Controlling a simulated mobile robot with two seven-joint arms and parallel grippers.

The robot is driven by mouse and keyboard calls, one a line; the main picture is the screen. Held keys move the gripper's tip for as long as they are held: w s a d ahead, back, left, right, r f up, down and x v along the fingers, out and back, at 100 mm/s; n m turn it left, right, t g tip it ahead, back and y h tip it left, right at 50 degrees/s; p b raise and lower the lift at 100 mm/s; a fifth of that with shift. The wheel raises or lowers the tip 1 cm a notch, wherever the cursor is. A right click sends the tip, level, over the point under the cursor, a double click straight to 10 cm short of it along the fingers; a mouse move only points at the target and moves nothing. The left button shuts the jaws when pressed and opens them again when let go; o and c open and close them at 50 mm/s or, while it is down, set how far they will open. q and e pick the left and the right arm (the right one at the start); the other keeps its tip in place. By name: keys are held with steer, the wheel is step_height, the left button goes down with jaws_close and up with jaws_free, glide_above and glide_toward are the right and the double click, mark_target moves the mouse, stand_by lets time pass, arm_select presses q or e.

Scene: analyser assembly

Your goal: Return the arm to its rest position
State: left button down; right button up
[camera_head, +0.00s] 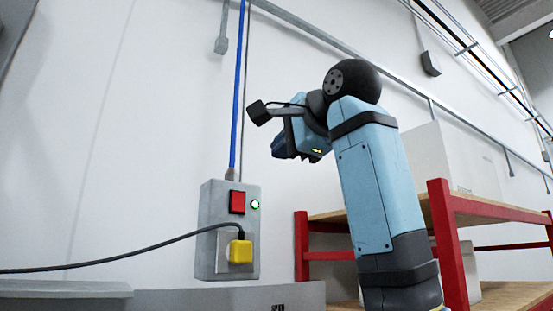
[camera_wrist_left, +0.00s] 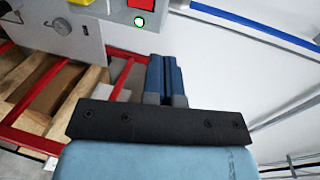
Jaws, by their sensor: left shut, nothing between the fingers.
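My left arm (camera_head: 368,190) rises from the lower right in the head view and bends at a black joint near the top. Its left gripper (camera_head: 283,147) points left and down, in front of the white wall and above the grey power box. In the left wrist view the two blue fingers (camera_wrist_left: 165,78) lie close together with nothing between them. The gripper touches nothing that I can see. My right gripper is in neither view.
The grey power box (camera_head: 212,238) on the wall has a red switch (camera_head: 237,202), a lit green lamp (camera_head: 255,204) and a yellow plug (camera_head: 240,252) with a black cable. A red-framed shelf (camera_head: 449,245) stands at right, partly behind my arm.

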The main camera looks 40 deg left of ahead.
arm_select(q)
steer(key=shift+a, duration=0.25)
